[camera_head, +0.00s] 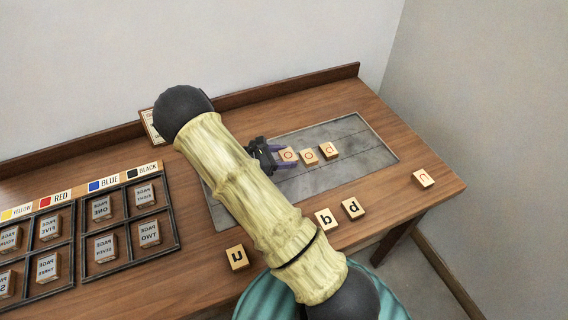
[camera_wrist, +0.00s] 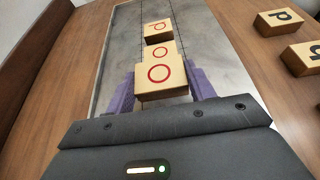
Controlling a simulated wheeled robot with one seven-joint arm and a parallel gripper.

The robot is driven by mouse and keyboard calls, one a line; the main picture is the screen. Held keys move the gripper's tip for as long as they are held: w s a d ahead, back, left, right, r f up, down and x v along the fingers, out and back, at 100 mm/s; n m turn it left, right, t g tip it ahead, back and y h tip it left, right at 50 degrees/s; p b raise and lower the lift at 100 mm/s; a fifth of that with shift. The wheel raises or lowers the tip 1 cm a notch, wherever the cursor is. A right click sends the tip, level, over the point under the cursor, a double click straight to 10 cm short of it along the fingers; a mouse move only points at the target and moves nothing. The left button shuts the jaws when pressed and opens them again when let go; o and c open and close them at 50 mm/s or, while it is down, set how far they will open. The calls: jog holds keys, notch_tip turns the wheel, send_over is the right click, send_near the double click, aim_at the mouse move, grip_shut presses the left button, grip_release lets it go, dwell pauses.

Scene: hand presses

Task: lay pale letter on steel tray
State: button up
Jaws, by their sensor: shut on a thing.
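The steel tray (camera_head: 368,146) is a grey sheet set in the desk top, partly hidden by my arm. My gripper (camera_head: 284,160) is shut on a pale wooden block with a red o (camera_head: 288,155), at the tray's middle. In the wrist view this o block (camera_wrist: 161,82) sits between the purple fingers (camera_wrist: 161,92). A second red o block (camera_head: 309,157) and a red d block (camera_head: 328,150) stand beside it in a row on the tray. I cannot tell whether the held block touches the tray or its neighbour.
Dark-lettered blocks u (camera_head: 237,257), b (camera_head: 326,220) and d (camera_head: 352,208) lie on the wood in front of the tray. An orange-lettered block (camera_head: 423,178) lies at the right. Sorting cases (camera_head: 127,222) fill the left. The tray's right end is clear.

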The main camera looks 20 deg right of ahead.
jog(key=shift+f, duration=1.8)
jog(key=shift+f, duration=0.2)
jog(key=o, duration=1)
jog(key=shift+r, duration=0.1)
